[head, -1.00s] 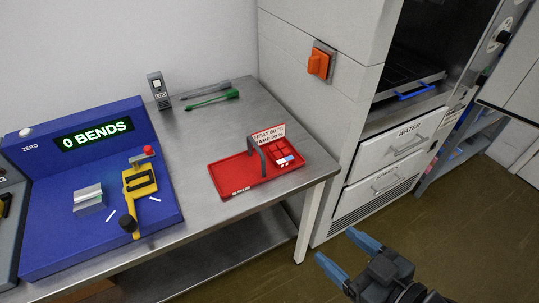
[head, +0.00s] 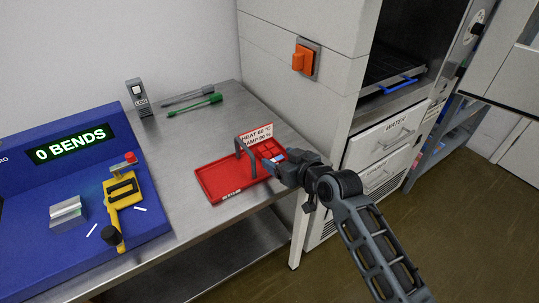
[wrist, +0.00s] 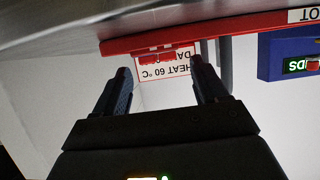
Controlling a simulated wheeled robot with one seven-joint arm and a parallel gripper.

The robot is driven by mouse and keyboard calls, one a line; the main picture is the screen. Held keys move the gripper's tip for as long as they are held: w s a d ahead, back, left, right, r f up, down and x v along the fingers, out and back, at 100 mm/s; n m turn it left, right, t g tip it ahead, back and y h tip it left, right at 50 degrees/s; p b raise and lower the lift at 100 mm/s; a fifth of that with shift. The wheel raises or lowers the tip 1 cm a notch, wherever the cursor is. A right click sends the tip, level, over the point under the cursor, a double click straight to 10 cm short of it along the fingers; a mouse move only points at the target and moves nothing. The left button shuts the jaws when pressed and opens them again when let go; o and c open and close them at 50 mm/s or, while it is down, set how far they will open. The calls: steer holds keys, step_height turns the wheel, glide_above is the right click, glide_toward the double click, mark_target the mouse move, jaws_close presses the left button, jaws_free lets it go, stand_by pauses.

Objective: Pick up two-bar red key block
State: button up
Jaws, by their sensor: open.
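The red tray (head: 220,182) lies on the steel bench near its front right corner, with small red key blocks (head: 268,150) at its right end. I cannot tell which block carries two bars. My gripper (head: 282,164) is at the tray's right end and hides part of the blocks there. In the wrist view, which is upside down, my open gripper (wrist: 161,68) has nothing between its fingers. Small red blocks (wrist: 157,57) show beyond the fingertips along the tray's edge (wrist: 230,27), in front of the sign.
A grey handle-like bracket (head: 246,160) and a white sign (head: 257,134) stand at the tray. A blue bending tester (head: 60,185) stands to the left. A green tool (head: 195,105) lies behind. A white cabinet (head: 320,105) rises right of the bench.

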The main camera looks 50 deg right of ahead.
mark_target(273, 153)
steer(key=x, duration=0.6)
steer(key=shift+d+r+p, duration=0.15)
steer(key=shift+p, duration=0.25)
steer(key=c, duration=0.7)
